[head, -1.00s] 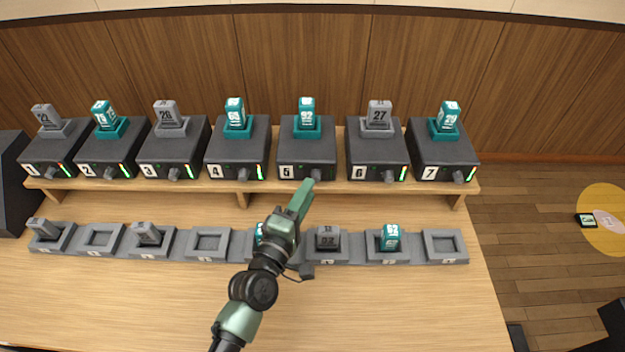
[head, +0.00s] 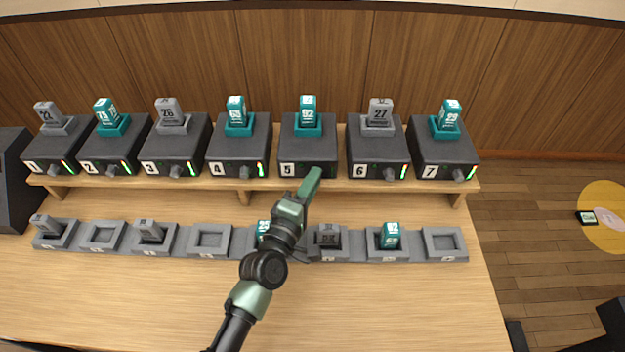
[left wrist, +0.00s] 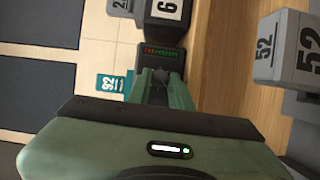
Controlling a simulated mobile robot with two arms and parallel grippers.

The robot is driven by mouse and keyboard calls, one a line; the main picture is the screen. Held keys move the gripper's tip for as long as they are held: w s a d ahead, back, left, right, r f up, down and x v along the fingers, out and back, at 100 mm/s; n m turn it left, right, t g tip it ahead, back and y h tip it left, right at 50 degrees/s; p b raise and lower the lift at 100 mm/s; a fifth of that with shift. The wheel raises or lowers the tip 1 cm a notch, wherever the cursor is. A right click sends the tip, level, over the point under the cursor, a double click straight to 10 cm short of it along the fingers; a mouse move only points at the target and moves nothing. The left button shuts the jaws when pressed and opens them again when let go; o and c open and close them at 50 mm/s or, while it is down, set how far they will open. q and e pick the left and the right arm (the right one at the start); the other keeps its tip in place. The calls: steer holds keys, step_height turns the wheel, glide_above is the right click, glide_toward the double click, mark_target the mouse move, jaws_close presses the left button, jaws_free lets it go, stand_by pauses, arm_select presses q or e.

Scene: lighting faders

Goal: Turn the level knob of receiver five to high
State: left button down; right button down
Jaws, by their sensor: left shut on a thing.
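Receiver five (head: 301,150) is a dark box labelled 5 in the middle of the raised shelf, with a teal pack marked 92 (head: 307,112) docked on top. My left gripper (head: 314,180) reaches up to the right part of its front face and covers the level knob there. In the left wrist view the receiver's front (left wrist: 164,58), with red and green lights, lies just beyond my left fingers (left wrist: 160,88). The gripper is shut on the knob, which is mostly hidden between the fingers. The knob's setting cannot be read. My right gripper is not in view.
Receiver four (head: 238,150) and receiver six (head: 376,152) stand close on either side. Below my arm, a row of grey charging docks (head: 210,241) runs along the table, some holding packs. The table front (head: 130,300) is clear.

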arm_select(q)
steer(key=shift+d+r+m+g+y+p, duration=0.15)
steer(key=shift+m+g+y+p, duration=0.3)
steer(key=shift+m+p, duration=1.65)
steer(key=shift+a+r+m+g+y+p, duration=0.1)
steer(key=shift+m+g+y+p, duration=0.4)
steer(key=shift+p, duration=2.85)
steer(key=c, duration=1.6)
jaws_free()
steer(key=shift+o, duration=0.2)
steer(key=shift+s, duration=0.1)
steer(key=b+v, duration=0.1)
steer(key=v, duration=0.6)
steer(key=shift+s, duration=0.3)
